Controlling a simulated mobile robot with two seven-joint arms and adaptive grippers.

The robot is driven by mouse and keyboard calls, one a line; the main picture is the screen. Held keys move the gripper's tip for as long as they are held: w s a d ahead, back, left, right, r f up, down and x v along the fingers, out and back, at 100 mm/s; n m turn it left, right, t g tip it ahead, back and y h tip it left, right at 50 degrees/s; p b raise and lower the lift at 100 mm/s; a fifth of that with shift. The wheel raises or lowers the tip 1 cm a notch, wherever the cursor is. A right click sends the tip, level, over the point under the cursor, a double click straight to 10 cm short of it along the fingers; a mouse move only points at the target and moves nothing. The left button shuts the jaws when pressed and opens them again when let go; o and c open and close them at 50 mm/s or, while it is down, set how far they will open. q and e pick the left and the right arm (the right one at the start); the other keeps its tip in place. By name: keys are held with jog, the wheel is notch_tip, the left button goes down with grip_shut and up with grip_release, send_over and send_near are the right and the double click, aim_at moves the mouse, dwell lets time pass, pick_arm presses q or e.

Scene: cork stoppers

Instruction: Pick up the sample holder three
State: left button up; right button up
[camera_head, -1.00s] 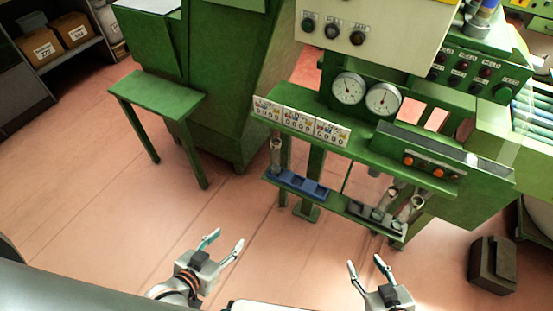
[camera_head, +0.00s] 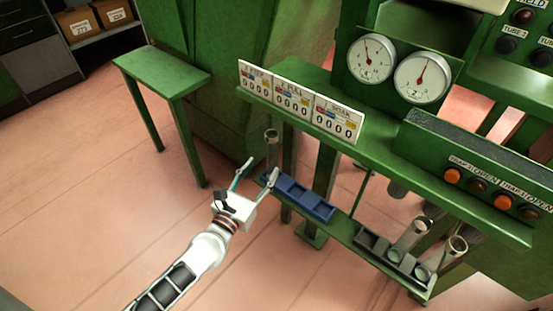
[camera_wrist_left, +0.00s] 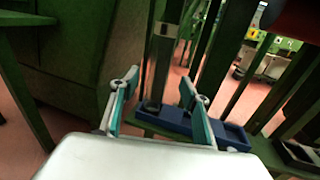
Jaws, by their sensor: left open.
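My left gripper (camera_head: 256,177) is open, with its fingers pointing at the left end of the blue rack (camera_head: 305,199) on the low green shelf. A grey cylindrical sample holder (camera_head: 271,149) stands upright at that left end, just beyond the fingertips. In the left wrist view the holder (camera_wrist_left: 160,65) shows between the open fingers (camera_wrist_left: 158,98), apparently still beyond them. Two more holders (camera_head: 411,236) (camera_head: 455,249) stand tilted in the picture at the dark grey rack to the right. No number is readable on any holder. My right gripper is out of view.
The green shelf above carries three counter displays (camera_head: 292,101) and a panel with orange buttons (camera_head: 453,176). Two dial gauges (camera_head: 422,77) sit behind it. A small green table (camera_head: 163,71) stands at left. The floor between is clear.

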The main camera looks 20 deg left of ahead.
aim_at(269, 158)
pick_arm(q)
jog(key=w, duration=0.2)
jog(key=shift+w+r+n, duration=0.15)
jog(key=shift+w+n, duration=0.15)
jog(key=shift+w, duration=0.1)
jog(key=w, duration=0.4)
jog(key=shift+d+b, duration=0.25)
jog(key=shift+b, duration=0.1)
jog(key=shift+w, duration=0.65)
jog(key=c, duration=1.2)
